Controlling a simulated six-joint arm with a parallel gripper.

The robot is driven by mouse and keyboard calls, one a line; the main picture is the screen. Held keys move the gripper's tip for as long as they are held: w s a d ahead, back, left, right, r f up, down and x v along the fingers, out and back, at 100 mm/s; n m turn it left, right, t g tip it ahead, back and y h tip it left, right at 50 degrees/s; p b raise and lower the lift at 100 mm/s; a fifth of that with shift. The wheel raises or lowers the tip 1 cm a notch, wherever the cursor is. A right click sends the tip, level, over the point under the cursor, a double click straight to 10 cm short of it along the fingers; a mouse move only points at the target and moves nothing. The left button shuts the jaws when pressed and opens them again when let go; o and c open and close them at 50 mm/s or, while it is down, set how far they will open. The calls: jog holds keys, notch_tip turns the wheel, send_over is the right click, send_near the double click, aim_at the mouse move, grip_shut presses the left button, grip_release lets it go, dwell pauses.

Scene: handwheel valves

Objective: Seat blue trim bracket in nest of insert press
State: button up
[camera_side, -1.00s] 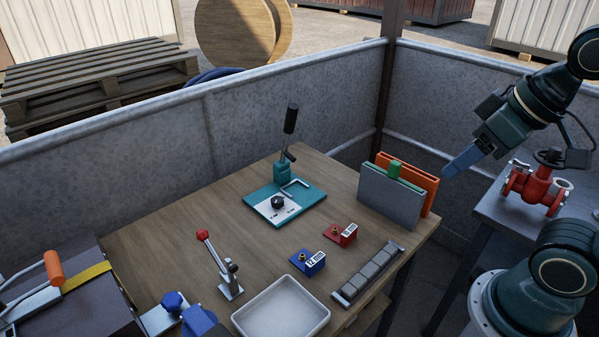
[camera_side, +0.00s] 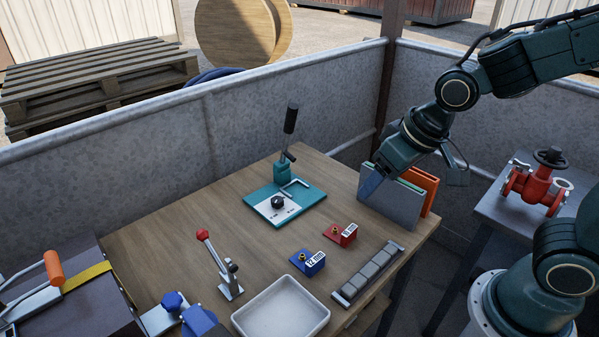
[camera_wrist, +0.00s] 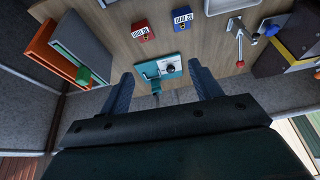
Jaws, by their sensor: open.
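The blue trim bracket (camera_side: 307,262) appears to be the small blue block with a brass-coloured fitting and white label, standing on the bench; it also shows in the wrist view (camera_wrist: 183,20). The insert press (camera_side: 284,200) is teal with a raised black-handled lever, a black knob on a white panel and an L-shaped metal edge that looks like its nest. No block sits there. The press also shows in the wrist view (camera_wrist: 150,70), between my fingers but well beyond them. My gripper (camera_side: 370,186) is open and empty, above the bench by the grey rack plate.
A similar red block (camera_side: 341,234) stands beside the blue one. A rack with grey (camera_side: 388,205) and orange (camera_side: 430,188) plates stands near my gripper. A segmented strip (camera_side: 368,274), white tray (camera_side: 281,310) and red-knobbed clamp (camera_side: 220,266) lie toward the front. Bench between blocks and press is clear.

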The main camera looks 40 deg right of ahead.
send_near(315, 258)
jog(key=shift+w+a+g, duration=0.1)
jog(key=shift+w+g, duration=0.05)
jog(key=shift+g, duration=0.15)
jog(key=shift+x, duration=4.25)
jog(key=shift+w+f, duration=0.1)
jog(key=c, duration=0.8)
jog(key=shift+r, duration=2.5)
